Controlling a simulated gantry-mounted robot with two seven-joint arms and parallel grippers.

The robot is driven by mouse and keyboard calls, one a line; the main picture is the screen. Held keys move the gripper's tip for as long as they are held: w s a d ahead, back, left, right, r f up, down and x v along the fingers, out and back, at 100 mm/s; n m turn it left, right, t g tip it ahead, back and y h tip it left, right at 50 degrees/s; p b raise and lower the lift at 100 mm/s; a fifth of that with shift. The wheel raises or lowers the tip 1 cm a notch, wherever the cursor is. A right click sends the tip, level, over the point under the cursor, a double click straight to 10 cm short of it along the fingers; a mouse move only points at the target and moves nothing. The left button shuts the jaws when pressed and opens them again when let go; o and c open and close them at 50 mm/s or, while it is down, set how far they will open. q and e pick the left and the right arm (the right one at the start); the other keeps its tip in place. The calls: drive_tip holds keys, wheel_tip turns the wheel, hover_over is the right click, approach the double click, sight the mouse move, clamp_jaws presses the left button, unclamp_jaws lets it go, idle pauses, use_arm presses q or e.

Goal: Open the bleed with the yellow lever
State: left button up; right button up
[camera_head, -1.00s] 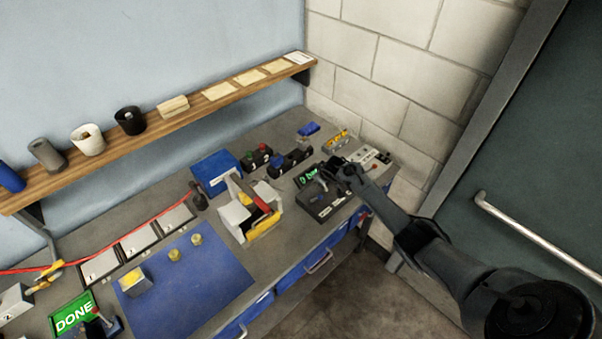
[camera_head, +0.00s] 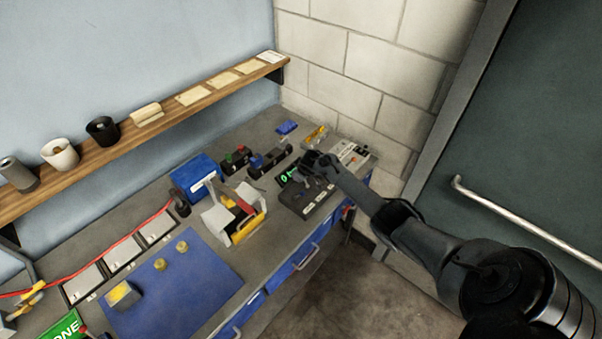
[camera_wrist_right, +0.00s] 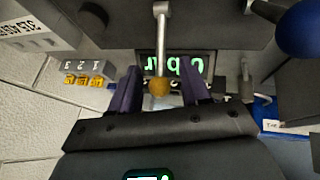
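Behind the knob is a display (camera_wrist_right: 172,66) with green characters, upside down, that look like "0 bar". In the head view the display (camera_head: 288,175) sits on a dark control box (camera_head: 310,203) at the bench's right end. My right gripper (camera_wrist_right: 158,84) is open, with one finger on each side of the knob and visible gaps. In the head view my right gripper (camera_head: 314,165) is above the box and partly hides the lever. My left gripper is not in view.
A white caddy with yellow parts (camera_head: 235,222) and a blue box (camera_head: 195,175) stand left of the control box. Several small devices, including a two-button box (camera_head: 237,160), stand behind it. A blue mat (camera_head: 190,285) lies further left. A wall (camera_head: 345,60) closes the right end.

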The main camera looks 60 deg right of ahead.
drive_tip(key=shift+r, duration=0.1)
drive_tip(key=shift+p+v, duration=0.45)
drive_tip(key=shift+v, duration=0.4)
drive_tip(key=p+v, duration=0.1)
drive_tip(key=v, duration=0.8)
drive_tip(key=shift+p, duration=0.3)
